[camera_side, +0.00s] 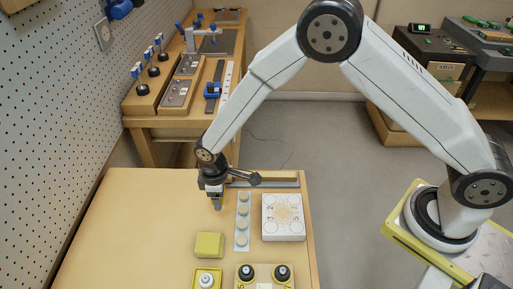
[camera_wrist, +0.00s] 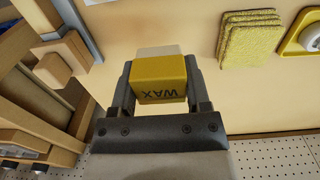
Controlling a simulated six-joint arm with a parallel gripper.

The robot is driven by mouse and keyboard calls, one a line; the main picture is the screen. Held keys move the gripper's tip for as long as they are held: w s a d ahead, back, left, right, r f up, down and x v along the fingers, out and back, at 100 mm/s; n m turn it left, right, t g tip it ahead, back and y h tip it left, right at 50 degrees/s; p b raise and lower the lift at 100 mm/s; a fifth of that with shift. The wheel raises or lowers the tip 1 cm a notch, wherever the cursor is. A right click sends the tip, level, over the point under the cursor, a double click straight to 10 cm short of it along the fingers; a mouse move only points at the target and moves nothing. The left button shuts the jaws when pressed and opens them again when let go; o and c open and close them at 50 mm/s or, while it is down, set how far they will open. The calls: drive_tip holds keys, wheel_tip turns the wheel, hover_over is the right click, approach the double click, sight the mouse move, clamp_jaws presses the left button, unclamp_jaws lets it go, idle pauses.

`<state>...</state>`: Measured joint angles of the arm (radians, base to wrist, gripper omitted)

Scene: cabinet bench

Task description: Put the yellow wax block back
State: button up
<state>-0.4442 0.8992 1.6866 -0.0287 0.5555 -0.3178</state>
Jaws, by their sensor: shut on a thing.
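The yellow wax block (camera_wrist: 160,88), marked "WAX", is between the two fingers of my gripper (camera_wrist: 159,76) in the wrist view. A pale part shows at its far end. My gripper is shut on it. In the side view my gripper (camera_side: 217,203) points down over the far part of the bench top, left of a strip of round pale discs (camera_side: 243,222). The wax block cannot be made out clearly there.
A stack of yellow pads (camera_side: 209,245) lies on the bench (camera_side: 130,235), and also shows in the wrist view (camera_wrist: 250,38). A yellow holder (camera_side: 198,285) with a white knob is nearer. A white numbered box (camera_side: 283,240) stands right. The bench's left is clear.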

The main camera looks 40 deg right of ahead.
drive_tip(key=shift+w+a+f, duration=0.2)
drive_tip(key=shift+w+f, duration=0.3)
drive_tip(key=shift+f, duration=0.15)
drive_tip(key=shift+w+f, duration=0.1)
drive_tip(key=shift+w+f, duration=0.1)
drive_tip(key=shift+f, duration=0.1)
drive_tip(key=shift+a+f, duration=0.1)
drive_tip(key=shift+f, duration=1.4)
drive_tip(key=shift+f, duration=0.15)
drive_tip(key=o, duration=1.1)
drive_tip(key=shift+a+r, duration=0.1)
drive_tip(key=shift+r, duration=6.05)
